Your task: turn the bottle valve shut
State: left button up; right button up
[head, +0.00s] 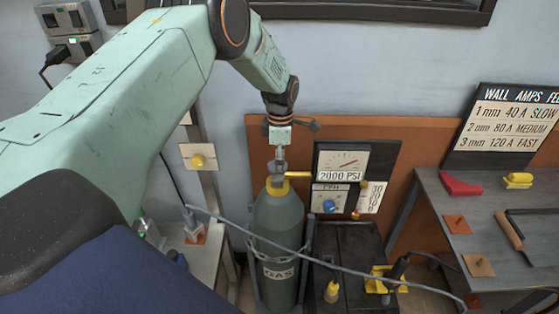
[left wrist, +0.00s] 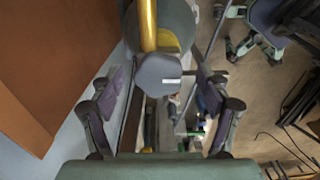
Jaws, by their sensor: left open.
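The gas bottle (head: 277,222) is a tall dark green cylinder standing upright, with a yellow collar and a "GAS" label. The grey valve knob (head: 277,167) sits on top, with a brass outlet beside it. My left gripper (head: 280,146) points down just above the knob. The open fingers of my left gripper (left wrist: 160,86) are spread on both sides, with a gap to each side of the knob. My right gripper is not in view.
A gauge panel (head: 341,160) reading 2000 PSI stands right of the bottle, near the brass outlet. A grey hose (head: 345,268) crosses in front of the bottle. A grey workbench (head: 470,215) with tools is at the right. A chain holds the bottle.

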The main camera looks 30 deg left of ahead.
pick_arm(q)
jog(key=shift+s+a, duration=0.3)
jog(key=shift+a, duration=0.35)
jog(key=shift+w+d, duration=0.3)
jog(key=shift+d, duration=0.15)
jog(key=c, duration=0.5)
jog(key=shift+c, duration=0.5)
jog(key=shift+s+a, duration=0.2)
jog(key=shift+a, duration=0.1)
jog(key=c, duration=0.4)
jog(key=shift+d, duration=0.15)
jog(key=shift+c, duration=0.9)
